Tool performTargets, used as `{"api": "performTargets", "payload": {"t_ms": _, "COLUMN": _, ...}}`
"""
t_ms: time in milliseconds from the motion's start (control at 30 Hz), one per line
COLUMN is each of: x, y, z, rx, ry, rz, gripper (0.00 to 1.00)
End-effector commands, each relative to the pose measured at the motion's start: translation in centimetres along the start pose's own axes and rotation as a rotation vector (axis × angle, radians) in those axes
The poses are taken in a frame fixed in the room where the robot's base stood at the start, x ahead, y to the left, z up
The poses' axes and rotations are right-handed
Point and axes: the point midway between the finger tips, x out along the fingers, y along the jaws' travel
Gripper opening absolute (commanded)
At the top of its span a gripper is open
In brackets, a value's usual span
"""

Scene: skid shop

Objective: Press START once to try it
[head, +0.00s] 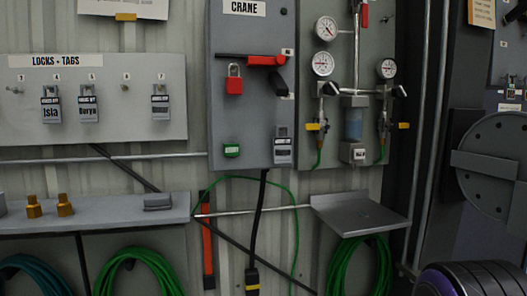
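The grey panel marked CRANE (244,120) hangs on the wall at the upper middle of the head view. A small green block (232,150) sits at its lower left; it looks like the START button, but its lettering is too small to read. A red switch handle (265,61) lies level near the panel's top. A red padlock (234,80) hangs at the handle's left end and looks closed. A grey padlock with a tag (283,147) is at the panel's lower right. Nothing covers the green block. My gripper is not in view.
Left is a LOCKS + TAGS board (95,110) with several tagged padlocks, above a shelf (110,212) with brass fittings. Right are gauges and valves on a panel (350,25), a small tilted shelf (358,213) and a green hose (360,270). A black cable (258,215) hangs below CRANE.

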Motion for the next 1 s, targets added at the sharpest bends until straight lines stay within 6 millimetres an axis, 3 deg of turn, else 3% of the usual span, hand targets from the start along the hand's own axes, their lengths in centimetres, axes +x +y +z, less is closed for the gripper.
{"api": "performTargets", "payload": {"t_ms": 33, "x": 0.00, "y": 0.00, "z": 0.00, "rx": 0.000, "ry": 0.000, "rz": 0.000, "gripper": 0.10}}
{"api": "performTargets", "payload": {"t_ms": 100, "x": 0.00, "y": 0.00, "z": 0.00, "rx": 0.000, "ry": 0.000, "rz": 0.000, "gripper": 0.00}}
{"api": "performTargets", "payload": {"t_ms": 1000, "x": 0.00, "y": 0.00, "z": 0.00, "rx": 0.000, "ry": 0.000, "rz": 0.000, "gripper": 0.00}}
